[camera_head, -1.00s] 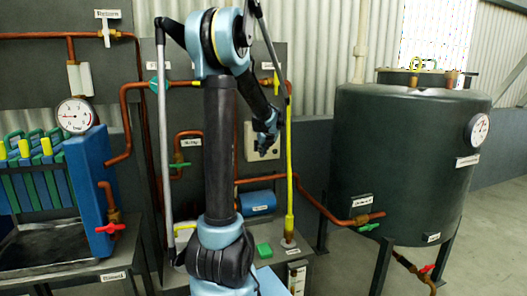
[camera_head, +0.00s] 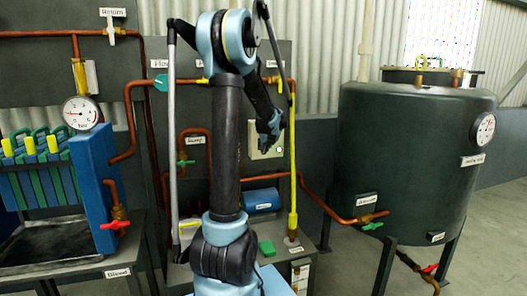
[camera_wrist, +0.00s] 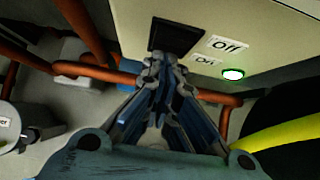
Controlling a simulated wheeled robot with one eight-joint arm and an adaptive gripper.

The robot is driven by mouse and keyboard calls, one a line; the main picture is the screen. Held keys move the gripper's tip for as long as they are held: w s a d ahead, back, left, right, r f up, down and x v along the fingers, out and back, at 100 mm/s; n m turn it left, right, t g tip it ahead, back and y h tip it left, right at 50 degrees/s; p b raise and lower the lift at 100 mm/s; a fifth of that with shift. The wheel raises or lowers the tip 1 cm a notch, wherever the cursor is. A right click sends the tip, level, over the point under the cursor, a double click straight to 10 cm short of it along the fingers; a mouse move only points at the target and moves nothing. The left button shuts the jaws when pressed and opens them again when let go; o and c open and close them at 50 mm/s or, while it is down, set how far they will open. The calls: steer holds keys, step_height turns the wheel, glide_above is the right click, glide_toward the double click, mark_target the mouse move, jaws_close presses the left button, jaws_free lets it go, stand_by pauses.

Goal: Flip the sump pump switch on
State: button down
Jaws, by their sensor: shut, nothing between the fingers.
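The switch box (camera_head: 256,153) is a pale panel on the dark back wall, mostly behind my gripper in the head view. In the wrist view its pale face (camera_wrist: 255,22) carries a black switch (camera_wrist: 175,36), labels reading "Off" and "On", and a lit green lamp (camera_wrist: 233,74) beside "On". My gripper (camera_wrist: 163,62) is shut and empty, its fingertips right at the lower edge of the black switch. Whether they touch it is unclear. In the head view my gripper (camera_head: 270,138) is in front of the box.
Copper pipes (camera_wrist: 95,72) run below the box. A blue motor-like cylinder (camera_head: 262,200) and a yellow upright tube (camera_head: 293,185) are close by. A large dark tank (camera_head: 405,150) stands right, a blue filter press (camera_head: 95,180) left. Open floor (camera_head: 490,250) lies at the far right.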

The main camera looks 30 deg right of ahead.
steer(key=shift+r, duration=0.2)
steer(key=shift+r, duration=0.65)
steer(key=s+f+v, duration=0.1)
steer(key=v, duration=1.2)
steer(key=shift+s+f, duration=0.25)
